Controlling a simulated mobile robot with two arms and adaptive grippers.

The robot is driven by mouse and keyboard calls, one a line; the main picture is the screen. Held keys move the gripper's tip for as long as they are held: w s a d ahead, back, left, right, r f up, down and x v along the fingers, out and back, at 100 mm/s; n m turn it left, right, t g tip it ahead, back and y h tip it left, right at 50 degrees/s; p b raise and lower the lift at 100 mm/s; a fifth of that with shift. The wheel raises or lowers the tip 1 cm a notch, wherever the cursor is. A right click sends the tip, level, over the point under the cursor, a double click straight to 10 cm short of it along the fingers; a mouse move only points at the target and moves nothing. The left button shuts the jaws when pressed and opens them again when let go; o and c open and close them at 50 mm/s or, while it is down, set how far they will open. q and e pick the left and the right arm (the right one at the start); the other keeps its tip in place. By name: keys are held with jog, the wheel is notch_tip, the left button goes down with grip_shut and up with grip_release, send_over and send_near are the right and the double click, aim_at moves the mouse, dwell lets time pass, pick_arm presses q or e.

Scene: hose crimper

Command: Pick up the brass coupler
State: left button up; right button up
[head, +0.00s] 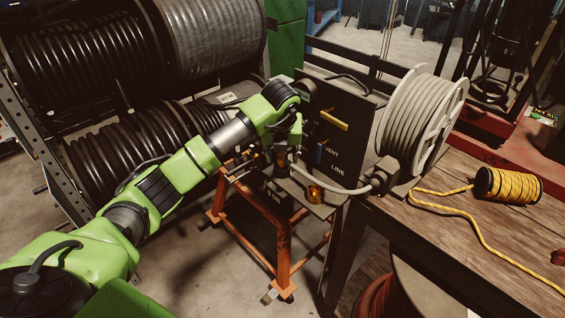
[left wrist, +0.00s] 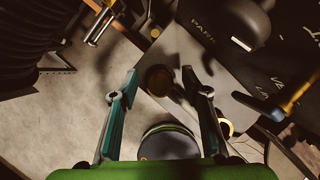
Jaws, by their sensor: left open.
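A short brown, brass-toned cylinder, which looks like the brass coupler (left wrist: 159,79), stands on the grey plate (left wrist: 180,53) of the crimper stand. It is dim and in shadow. In the left wrist view it lies between and beyond the fingertips of my left gripper (left wrist: 160,82), with gaps on both sides. The gripper is open and I see no contact. In the head view my left gripper (head: 284,146) points down over the plate and mostly hides the cylinder. My right gripper is out of view.
A shiny copper-coloured piece (head: 315,194) sits on the plate near a grey hose (head: 345,189). A dark panel (head: 345,105) with yellow and blue levers rises behind. A wooden table (head: 440,222) with a yellow rope spool (head: 510,186) stands at right. Hose reels fill the left.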

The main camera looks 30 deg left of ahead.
pick_arm(q)
grip_shut()
jog(key=shift+r, duration=0.15)
